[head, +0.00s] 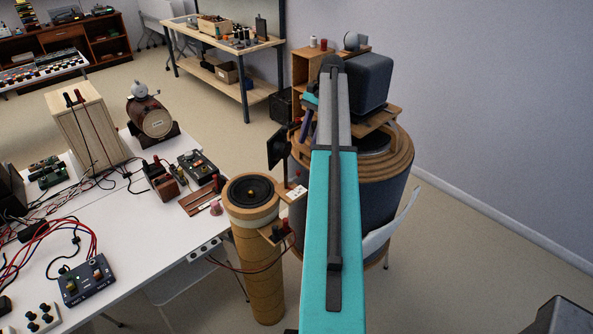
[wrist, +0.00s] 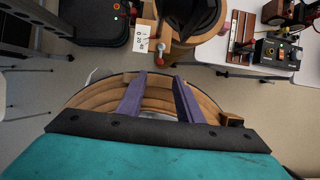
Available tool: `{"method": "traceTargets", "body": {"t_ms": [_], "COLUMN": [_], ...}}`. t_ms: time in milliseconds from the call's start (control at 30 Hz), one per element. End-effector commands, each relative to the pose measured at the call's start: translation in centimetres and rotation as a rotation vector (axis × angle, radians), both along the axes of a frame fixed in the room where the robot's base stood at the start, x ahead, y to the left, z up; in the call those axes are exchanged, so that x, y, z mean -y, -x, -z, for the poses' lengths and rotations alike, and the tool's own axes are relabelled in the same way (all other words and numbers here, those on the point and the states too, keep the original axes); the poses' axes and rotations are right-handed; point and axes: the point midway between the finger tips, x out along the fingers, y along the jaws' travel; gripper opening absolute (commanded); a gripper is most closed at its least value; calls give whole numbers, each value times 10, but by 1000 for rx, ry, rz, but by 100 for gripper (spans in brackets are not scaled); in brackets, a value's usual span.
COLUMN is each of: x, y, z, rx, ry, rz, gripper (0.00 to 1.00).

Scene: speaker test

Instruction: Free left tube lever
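The left tube (head: 258,270) is a tall tan cylinder with a black speaker cone on top, standing at the front edge of the white table. A small bracket with a dark and red lever-like part (head: 281,230) sticks out from its side. In the wrist view the left tube (wrist: 212,25) shows at the top, with a red-tipped part (wrist: 160,61) beside it. My gripper (wrist: 160,80) has two purple fingers spread apart with nothing between them. It is over the wide, wood-ringed drum (head: 400,150). My arm hides part of that drum, and the gripper is small in the head view.
A white scale card (head: 297,192) sits beside the left tube. A dark box (head: 371,82) stands on a wooden board above the drum. The white table (head: 150,235) holds wires, control boxes and a small motor-like device. A workbench (head: 225,42) stands behind.

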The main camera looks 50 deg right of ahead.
Motion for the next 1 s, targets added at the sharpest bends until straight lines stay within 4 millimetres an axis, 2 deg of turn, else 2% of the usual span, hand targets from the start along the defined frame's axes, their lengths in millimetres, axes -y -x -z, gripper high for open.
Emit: {"method": "traceTargets", "body": {"t_ms": [367,500,567,1000], "x": [-12,-20,-22,-40], "y": [-1,-1,-2,-4], "z": [26,44,46,89], "rx": [0,-1,-1,-2], "ry": [-1,-2,-2,-2], "rz": [-2,-3,-3,-3], "gripper": [33,33,33,33]}}
